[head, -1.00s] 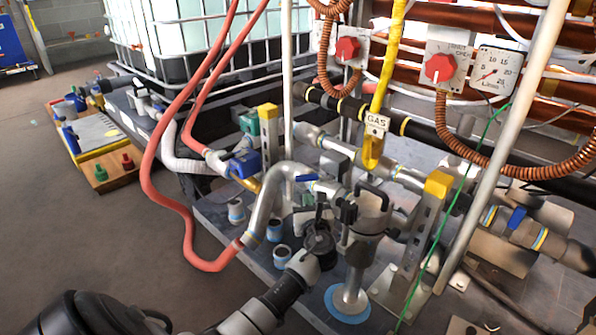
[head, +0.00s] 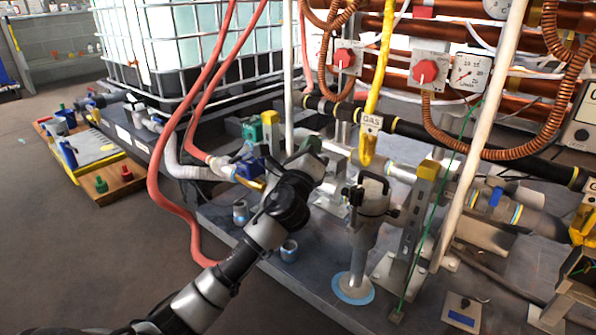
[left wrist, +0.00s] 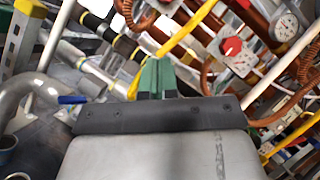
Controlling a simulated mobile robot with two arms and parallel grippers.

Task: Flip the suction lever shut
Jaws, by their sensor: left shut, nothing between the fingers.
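A blue lever (left wrist: 72,99) sits on the metal pipework at the left of the left wrist view; in the head view my left arm hides that spot. Another blue lever (head: 495,196) is on a pipe at the right of the head view. No readable label tells me which one is the suction lever. My left gripper (left wrist: 157,76) is shut and empty, its green fingers together, to the right of the first lever and apart from it in the picture. In the head view my left gripper (head: 312,150) is over the pipes, its fingertips small and unclear.
A grey pump with a black handle (head: 372,195) stands right of my left arm. A red hose (head: 155,190) loops at left. A yellow hose (head: 378,85) hangs by the GAS tag. A pale upright pole (head: 478,130) stands at right. Open floor lies at lower left.

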